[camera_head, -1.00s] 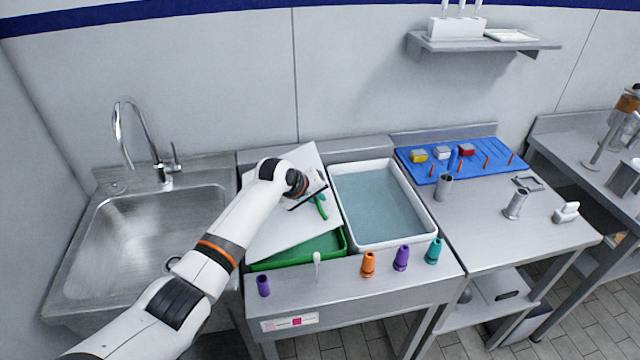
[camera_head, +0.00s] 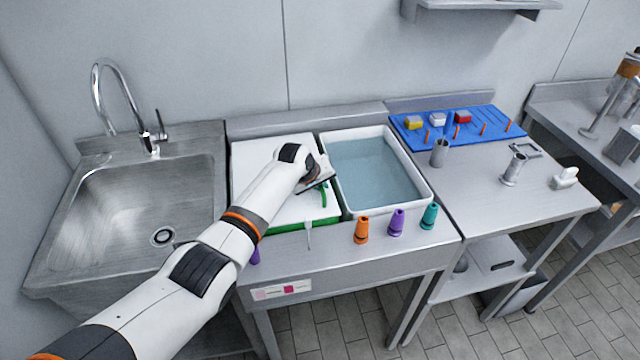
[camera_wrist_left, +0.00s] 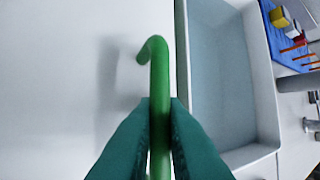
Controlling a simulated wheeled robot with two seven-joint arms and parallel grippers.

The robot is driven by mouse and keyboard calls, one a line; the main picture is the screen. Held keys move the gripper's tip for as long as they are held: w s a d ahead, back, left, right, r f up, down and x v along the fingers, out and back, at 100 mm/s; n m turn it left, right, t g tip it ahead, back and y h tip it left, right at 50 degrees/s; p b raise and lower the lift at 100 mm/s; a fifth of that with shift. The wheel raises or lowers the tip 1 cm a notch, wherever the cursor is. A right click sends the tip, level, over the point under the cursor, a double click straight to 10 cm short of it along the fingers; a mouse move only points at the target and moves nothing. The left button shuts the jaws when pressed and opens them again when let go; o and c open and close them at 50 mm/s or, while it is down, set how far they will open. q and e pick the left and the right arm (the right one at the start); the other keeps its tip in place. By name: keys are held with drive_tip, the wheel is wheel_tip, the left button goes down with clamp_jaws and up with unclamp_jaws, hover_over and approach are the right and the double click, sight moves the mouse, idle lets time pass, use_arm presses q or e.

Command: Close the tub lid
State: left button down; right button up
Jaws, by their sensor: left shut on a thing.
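The white lid (camera_head: 262,160) lies almost flat over the green tub (camera_head: 288,228), of which only a thin strip of front rim shows. The tub's inside is hidden. A green hooked handle (camera_head: 323,195) stands on the lid near its right edge; it also shows in the left wrist view (camera_wrist_left: 158,62). My left gripper (camera_wrist_left: 160,120) has teal fingers pressed on both sides of the handle. In the head view the left gripper (camera_head: 320,183) is over the lid's right part, partly hidden by its own wrist. My right gripper is not in view.
A white basin of water (camera_head: 427,195) stands right beside the tub. A sink (camera_head: 60,245) is at the left. A blue tray (camera_head: 490,117) lies at the back right.

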use_arm(q)
drive_tip(key=shift+f, duration=0.15)
drive_tip(key=c, duration=1.5)
unclamp_jaws()
drive_tip(key=shift+d, duration=0.1)
drive_tip(key=shift+f, duration=0.1)
drive_tip(key=shift+f, duration=0.1)
drive_tip(key=shift+s, duration=0.1)
drive_tip(key=shift+s+a+r, duration=0.2)
drive_tip(key=shift+a+r, duration=0.15)
drive_tip(key=shift+r, duration=0.15)
drive_tip(key=v, duration=1.1)
drive_tip(key=shift+d+r, duration=0.25)
drive_tip(key=shift+d, duration=0.15)
